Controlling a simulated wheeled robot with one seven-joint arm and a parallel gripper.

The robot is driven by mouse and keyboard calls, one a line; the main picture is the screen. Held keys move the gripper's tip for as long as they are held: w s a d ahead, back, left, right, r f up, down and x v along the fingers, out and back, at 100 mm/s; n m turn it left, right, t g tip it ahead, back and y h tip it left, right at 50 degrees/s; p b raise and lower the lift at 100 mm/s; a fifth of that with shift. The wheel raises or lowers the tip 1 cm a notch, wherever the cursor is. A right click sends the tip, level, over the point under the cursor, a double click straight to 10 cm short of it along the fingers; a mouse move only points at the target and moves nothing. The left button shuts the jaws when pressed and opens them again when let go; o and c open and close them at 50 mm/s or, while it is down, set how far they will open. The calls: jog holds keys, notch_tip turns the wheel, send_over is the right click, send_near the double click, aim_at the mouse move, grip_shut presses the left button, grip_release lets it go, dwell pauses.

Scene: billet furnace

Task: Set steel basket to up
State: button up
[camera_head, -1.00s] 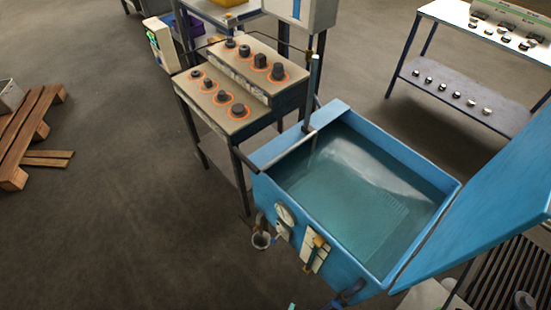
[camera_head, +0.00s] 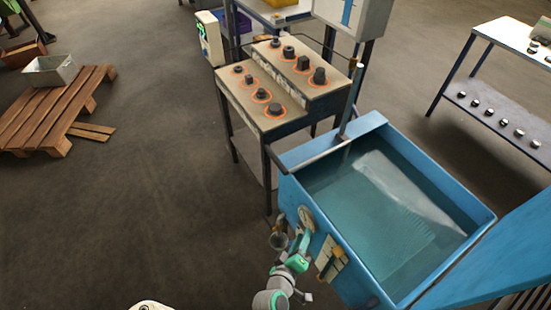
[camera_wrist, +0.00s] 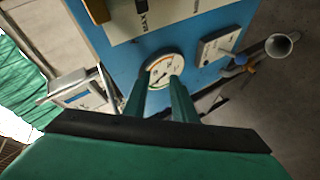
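The steel basket (camera_head: 400,240) shows only as a faint mesh pattern under the water in the open blue tank (camera_head: 460,250) in the head view. Its edges are blurred by the water. A grey bar (camera_head: 318,154) lies across the tank's left corner, by an upright post (camera_head: 350,100). My gripper (camera_wrist: 160,82) is outside the tank's front wall, before a round white gauge (camera_wrist: 164,68). Its two green fingers stand apart with nothing visible between them but the gauge behind. In the head view my gripper is small, beside the tank front, and its fingertips are hard to make out.
A workbench (camera_head: 262,125) with several dark knobs or weights in orange rings stands behind the tank. The raised blue lid (camera_head: 500,255) is at right. A pipe funnel (camera_wrist: 280,44) juts from the front wall. A pallet (camera_head: 60,105) lies far left; the floor between is clear.

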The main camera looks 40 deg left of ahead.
jog(key=w+a+r+n+t, duration=0.15)
jog(key=w+a+r, duration=0.3)
jog(key=a, duration=0.55)
jog(key=t+h, duration=0.1)
jog(key=h, duration=0.2)
send_near(275, 159)
jog(key=shift+n, duration=0.45)
jog(key=w+f, duration=0.1)
jog(key=w, duration=0.2)
jog(key=w+f, duration=0.1)
jog(key=w, duration=0.6)
jog(key=shift+w+a+f, duration=0.15)
jog(key=shift+w+f, duration=0.1)
jog(key=shift+f, duration=0.15)
grip_shut()
jog(key=shift+y, duration=0.3)
